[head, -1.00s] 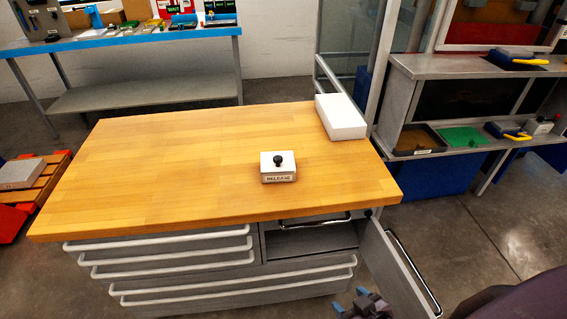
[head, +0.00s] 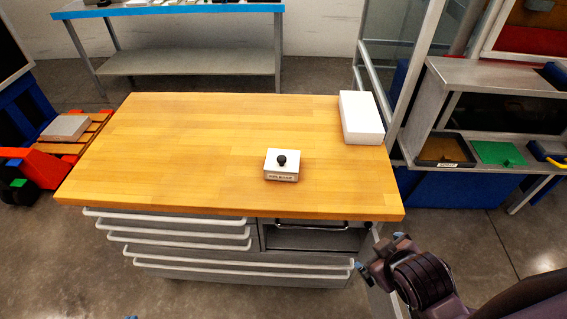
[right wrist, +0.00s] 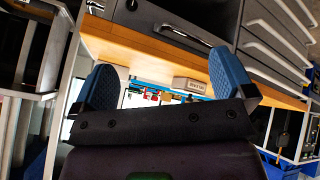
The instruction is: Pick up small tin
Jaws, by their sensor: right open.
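The small tin (head: 282,165) is a pale, flat box with a black knob on top and a dark-lettered label on its front. It stands upright on the wooden worktop (head: 190,150), right of the middle. The tin also shows in the right wrist view (right wrist: 193,84), between my fingers but well beyond them. My right gripper (head: 381,252) is open and empty, in front of the bench's right front corner and apart from the tin. Its blue fingertips are spread in the right wrist view (right wrist: 165,80). A small blue bit at the head view's bottom edge may be my left gripper (head: 130,317).
A white block (head: 362,118) lies at the worktop's back right. Drawers with pale handles (head: 180,238) and an open compartment (head: 310,238) face the front. A grey shelf unit (head: 470,90) with trays stands at the right. The worktop's left and middle are clear.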

